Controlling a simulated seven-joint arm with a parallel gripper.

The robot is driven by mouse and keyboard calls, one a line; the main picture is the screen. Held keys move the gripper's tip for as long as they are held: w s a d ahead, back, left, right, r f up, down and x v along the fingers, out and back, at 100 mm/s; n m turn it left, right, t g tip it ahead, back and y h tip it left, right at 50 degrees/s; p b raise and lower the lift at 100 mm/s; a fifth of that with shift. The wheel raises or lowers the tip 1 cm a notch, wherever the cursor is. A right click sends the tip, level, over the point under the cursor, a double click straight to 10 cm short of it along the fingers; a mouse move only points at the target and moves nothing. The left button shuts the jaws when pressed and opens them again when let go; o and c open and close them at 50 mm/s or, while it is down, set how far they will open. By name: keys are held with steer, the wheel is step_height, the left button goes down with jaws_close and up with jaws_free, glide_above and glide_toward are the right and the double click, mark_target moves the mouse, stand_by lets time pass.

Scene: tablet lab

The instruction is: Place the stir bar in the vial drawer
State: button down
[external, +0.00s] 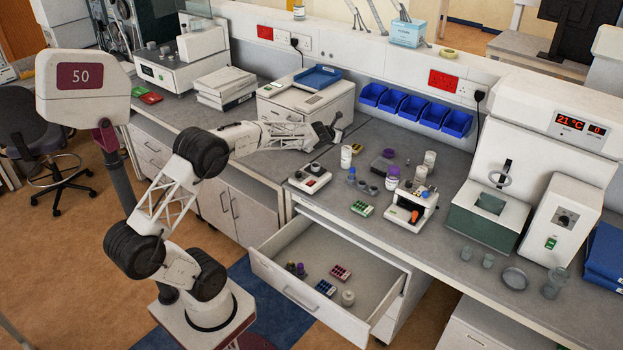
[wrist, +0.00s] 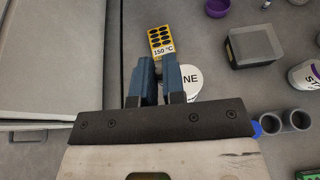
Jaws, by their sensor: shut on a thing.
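My gripper (external: 335,128) is raised over the bench, near the back, in the external view. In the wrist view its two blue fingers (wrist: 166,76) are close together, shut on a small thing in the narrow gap. That thing is mostly hidden by the fingers; it is small enough to be the stir bar, but its shape cannot be made out. The vial drawer (external: 296,303) is pulled open below the bench front in the external view. It holds small racks and vials, with bare floor around them. My gripper is well above and behind the drawer.
Below the fingers are a yellow 150 °C block (wrist: 161,41) and a round white lid (wrist: 190,82). A dark box (wrist: 255,46) is to their right. In the external view, a small white device (external: 310,178) and several bottles stand on the bench above the drawer.

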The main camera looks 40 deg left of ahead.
steer(key=shift+s+d+f, duration=0.3)
steer(key=shift+s+d, duration=0.25)
steer(key=shift+s, duration=0.1)
steer(key=shift+w+r, duration=0.2)
stand_by(0.7)
steer(key=shift+w+d+r+m+g+h, duration=0.85)
steer(key=shift+w+d+r+m+h, duration=1)
steer(key=shift+w, duration=1.15)
steer(key=shift+w+d+r+m+g+h, duration=0.85)
steer(key=shift+w+d+r+m+h, duration=0.55)
steer(key=shift+w+d+m+h, duration=1.15)
step_height(320, 180, down, 11)
steer(key=w+m+g+h, duration=0.1)
steer(key=m+g+h, duration=0.3)
steer(key=m+g, duration=0.5)
steer(key=shift+d+g, duration=0.45)
steer(key=shift+g, duration=0.15)
